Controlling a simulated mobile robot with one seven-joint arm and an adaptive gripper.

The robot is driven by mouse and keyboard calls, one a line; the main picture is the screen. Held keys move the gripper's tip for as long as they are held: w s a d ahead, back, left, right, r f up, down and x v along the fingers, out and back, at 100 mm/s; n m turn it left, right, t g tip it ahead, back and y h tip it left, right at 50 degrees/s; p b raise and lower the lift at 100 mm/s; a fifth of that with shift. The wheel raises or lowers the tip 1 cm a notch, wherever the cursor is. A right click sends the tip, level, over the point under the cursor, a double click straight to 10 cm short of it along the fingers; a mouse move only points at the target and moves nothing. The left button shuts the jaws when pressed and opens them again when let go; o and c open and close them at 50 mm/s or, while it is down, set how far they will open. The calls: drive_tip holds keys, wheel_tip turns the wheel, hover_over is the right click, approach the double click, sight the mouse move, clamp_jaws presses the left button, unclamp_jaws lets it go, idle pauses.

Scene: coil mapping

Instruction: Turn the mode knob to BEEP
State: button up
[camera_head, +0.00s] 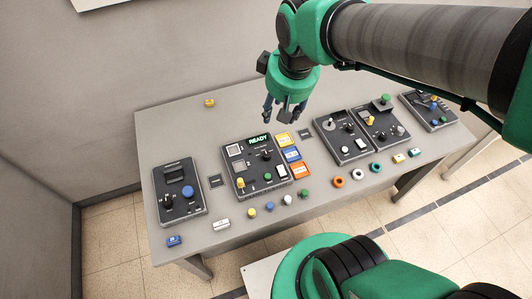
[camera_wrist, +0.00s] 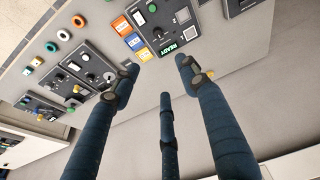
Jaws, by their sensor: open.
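The middle control panel (camera_head: 232,182) has a lit display (camera_head: 259,140) reading READY. A black knob (camera_head: 267,154) sits just below the display. Its label is too small to read, so I cannot tell if it is the mode knob or where it points. In the wrist view the panel is upside down, with the READY display (camera_wrist: 172,48) and a dark knob (camera_wrist: 157,33) near the top. My gripper (camera_head: 284,112) hangs above the table's back part, behind the panel, with its fingers apart and empty. The fingers (camera_wrist: 160,74) touch nothing that I can see.
A panel with a blue button (camera_head: 187,191) stands at the left, several more panels (camera_head: 344,139) at the right. Coloured blocks (camera_head: 290,154) line the middle panel's right side. Small round pieces and rings (camera_head: 338,182) lie along the front. The table's back left (camera_head: 165,130) is mostly clear.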

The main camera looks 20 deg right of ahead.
drive_tip(key=w+f+n+g+b, duration=0.1)
drive_tip(key=w+f+n+g, duration=0.1)
drive_tip(key=w+f, duration=0.55)
drive_tip(key=n+g+b, duration=0.1)
drive_tip(key=n, duration=0.1)
hover_over(266, 154)
wheel_tip(266, 154, down, 14)
drive_tip(key=shift+w, duration=0.1)
wheel_tip(266, 154, down, 14)
drive_tip(key=b, duration=0.4)
drive_tip(key=shift+r, duration=0.15)
